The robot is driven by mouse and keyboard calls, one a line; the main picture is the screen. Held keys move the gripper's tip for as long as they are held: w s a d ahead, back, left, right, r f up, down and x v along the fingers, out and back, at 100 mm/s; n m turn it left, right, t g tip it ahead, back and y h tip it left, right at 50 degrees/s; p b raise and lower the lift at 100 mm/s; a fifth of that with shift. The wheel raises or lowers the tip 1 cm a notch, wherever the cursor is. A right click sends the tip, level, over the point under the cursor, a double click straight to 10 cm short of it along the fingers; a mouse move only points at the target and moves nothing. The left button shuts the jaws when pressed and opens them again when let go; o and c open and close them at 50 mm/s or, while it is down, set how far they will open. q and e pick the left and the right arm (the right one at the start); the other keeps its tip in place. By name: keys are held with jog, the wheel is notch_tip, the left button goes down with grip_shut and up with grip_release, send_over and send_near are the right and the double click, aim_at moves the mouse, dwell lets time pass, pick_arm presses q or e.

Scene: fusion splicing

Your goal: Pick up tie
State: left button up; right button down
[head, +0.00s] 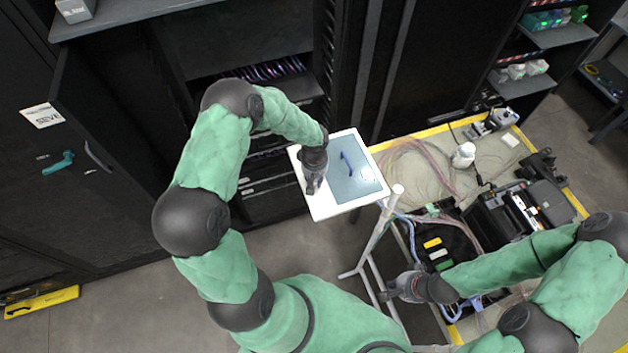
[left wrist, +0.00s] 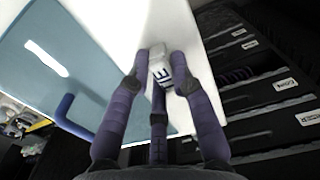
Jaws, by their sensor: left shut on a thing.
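My left gripper (head: 314,186) is over the left part of a white-framed panel (head: 326,208) with a blue-grey face. In the left wrist view, its purple-grey fingers (left wrist: 160,85) are shut on a small white piece with dark lettering (left wrist: 160,72). Whether this piece is the tie or part of it, I cannot tell. The fingers hide part of it. A bent dark blue strip (head: 347,163) lies on the panel's face, apart from the gripper; it also shows in the left wrist view (left wrist: 66,112). My right gripper (head: 398,288) is at the lower middle, away from the panel; its finger opening is unclear.
A white stand (head: 378,232) rises beside the panel. A yellow-edged workbench (head: 432,139) at right holds cables, a white bottle (head: 463,155) and black equipment (head: 515,215). Black cabinets stand behind and left, with an open door (head: 105,130).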

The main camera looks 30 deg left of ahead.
pick_arm(q)
jog(key=shift+r, duration=0.15)
jog(key=shift+w+r, duration=0.1)
jog(key=shift+r, duration=0.1)
notch_tip(320, 180, up, 2)
jog(key=shift+r+b, duration=0.1)
jog(key=shift+b, duration=0.55)
jog(key=s+d+r+b, duration=0.1)
jog(key=s+d+r, duration=0.1)
jog(key=s+r, duration=0.3)
jog(key=s+d+r+b, duration=0.1)
jog(key=s+d+r, duration=0.1)
jog(key=s+r, duration=0.3)
jog(key=s, duration=0.3)
jog(key=shift+s+d+b, duration=0.2)
jog(key=shift+d+b, duration=0.15)
